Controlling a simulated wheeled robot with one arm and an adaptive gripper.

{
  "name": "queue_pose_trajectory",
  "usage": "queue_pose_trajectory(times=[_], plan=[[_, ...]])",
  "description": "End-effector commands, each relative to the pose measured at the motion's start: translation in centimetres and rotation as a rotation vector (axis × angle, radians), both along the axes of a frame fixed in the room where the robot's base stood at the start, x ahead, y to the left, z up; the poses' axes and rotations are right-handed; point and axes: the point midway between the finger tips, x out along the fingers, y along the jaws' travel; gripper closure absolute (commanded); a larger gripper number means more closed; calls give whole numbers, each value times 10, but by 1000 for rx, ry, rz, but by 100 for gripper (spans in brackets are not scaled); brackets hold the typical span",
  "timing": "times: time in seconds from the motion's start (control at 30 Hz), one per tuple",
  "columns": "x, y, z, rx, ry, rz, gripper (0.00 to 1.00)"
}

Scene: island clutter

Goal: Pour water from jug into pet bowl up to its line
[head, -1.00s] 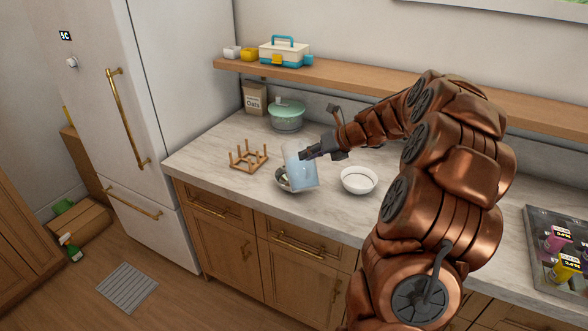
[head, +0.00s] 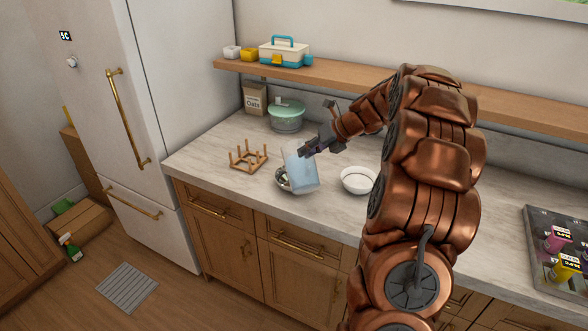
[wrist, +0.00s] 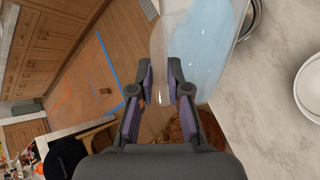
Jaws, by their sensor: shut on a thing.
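The jug (head: 302,170) is clear with bluish water in it, and it is slightly tilted. My gripper (head: 305,151) is shut on it from the upper right. In the wrist view the jug (wrist: 205,45) shows beyond my gripper's fingers (wrist: 160,92), with pale blue water on its right side. A metal bowl (head: 283,183) stands on the counter partly hidden behind the jug; its rim also shows in the wrist view (wrist: 251,18). A white bowl (head: 357,181) with a dark line inside stands to the right of the jug. I cannot make out water in either bowl.
A wooden peg rack (head: 248,160) stands left of the jug. A green lidded pot (head: 286,115) and an oats bag (head: 255,98) stand at the back. A shelf (head: 345,83) runs along the wall.

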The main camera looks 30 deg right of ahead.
Motion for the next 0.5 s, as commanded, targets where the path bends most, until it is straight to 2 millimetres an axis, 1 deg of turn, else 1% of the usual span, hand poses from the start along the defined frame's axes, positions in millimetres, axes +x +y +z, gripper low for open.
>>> queue_pose_trajectory(times=[0.17,0.3,0.5], plan=[[6,-3,-2,13,53,0,100],[11,-4,0,29,100,0,100],[13,-4,-1,41,133,0,100]])
